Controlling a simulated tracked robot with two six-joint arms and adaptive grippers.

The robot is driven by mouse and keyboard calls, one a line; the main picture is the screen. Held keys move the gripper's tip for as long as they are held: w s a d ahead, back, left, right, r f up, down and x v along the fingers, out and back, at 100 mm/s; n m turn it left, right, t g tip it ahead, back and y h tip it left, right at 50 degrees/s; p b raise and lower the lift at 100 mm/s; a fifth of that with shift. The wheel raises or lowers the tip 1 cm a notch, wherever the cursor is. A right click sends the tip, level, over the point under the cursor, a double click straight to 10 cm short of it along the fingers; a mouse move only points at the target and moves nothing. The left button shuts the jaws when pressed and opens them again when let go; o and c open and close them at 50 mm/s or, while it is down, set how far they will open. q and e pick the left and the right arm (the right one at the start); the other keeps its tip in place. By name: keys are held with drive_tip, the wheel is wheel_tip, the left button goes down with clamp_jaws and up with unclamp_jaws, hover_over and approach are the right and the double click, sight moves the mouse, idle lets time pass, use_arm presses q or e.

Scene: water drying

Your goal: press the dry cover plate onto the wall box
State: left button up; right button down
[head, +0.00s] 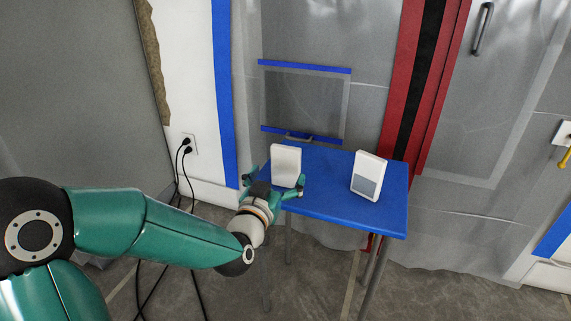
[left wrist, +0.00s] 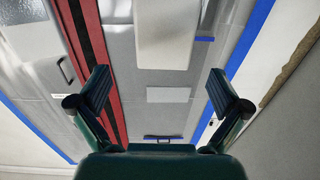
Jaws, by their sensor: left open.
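A plain white cover plate (head: 286,165) stands upright near the left end of the blue table (head: 330,208). A second white plate (head: 369,164), with a grey-blue lower half, stands tilted slightly on the table to its right. My left gripper (head: 273,186) is open, its fingers spread to either side of the plain plate's lower part in the head view. In the left wrist view a white plate (left wrist: 168,35) shows at the top, beyond the open fingers and apart from them. My right gripper is not in view. I cannot tell which fitting is the wall box.
A white wall fitting (head: 564,133) with a yellow part is at the right edge. An outlet (head: 188,143) with black plugs and hanging cords is on the left wall. Plastic sheeting (head: 320,40) with blue tape hangs behind the table. The table's middle is clear.

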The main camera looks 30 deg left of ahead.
sight(285, 160)
use_arm(q)
drive_tip(key=shift+a+b+x, duration=0.1)
drive_tip(key=shift+b+x, duration=0.2)
drive_tip(key=shift+x, duration=1.25)
drive_tip(key=shift+a+b+x, duration=0.15)
drive_tip(key=shift+b+x, duration=0.15)
drive_tip(key=shift+x, duration=1.25)
drive_tip(key=shift+s, duration=0.1)
drive_tip(key=c, duration=1.1)
